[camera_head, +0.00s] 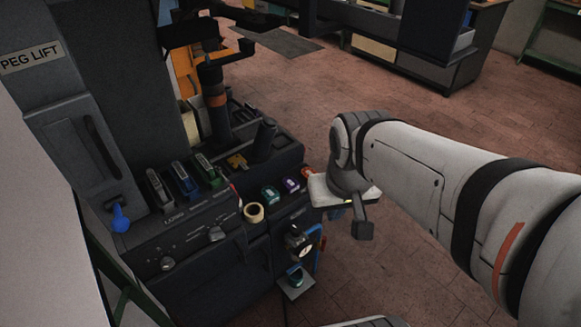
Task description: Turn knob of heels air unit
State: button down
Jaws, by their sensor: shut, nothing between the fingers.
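A small dark air unit with a round pale gauge (306,251) is mounted on the front right of the black press. A dark knob-like cap (295,231) sits at its top, and a teal-bottomed bowl (295,275) is below it. Which part is labelled for heels is too small to read. My gripper (362,229) is to the right of the air unit and apart from it in the picture. It is shut and empty, hanging below the pale arm. The fingertips are small and dark, and their detail is hard to see.
The press panel has several dark knobs (216,234), and a blue-handled lever (120,218) is at left. Coloured items (270,194) and a tape roll (253,212) lie on the press ledge. A bench (440,65) stands behind. The tiled floor (400,270) at right is open.

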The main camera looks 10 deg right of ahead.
aim_at(296, 230)
jog(key=i, duration=0.5)
jog(key=u, duration=1.3)
jog(key=k, duration=1.1)
jog(key=z, duration=0.4)
jog(key=i, duration=1)
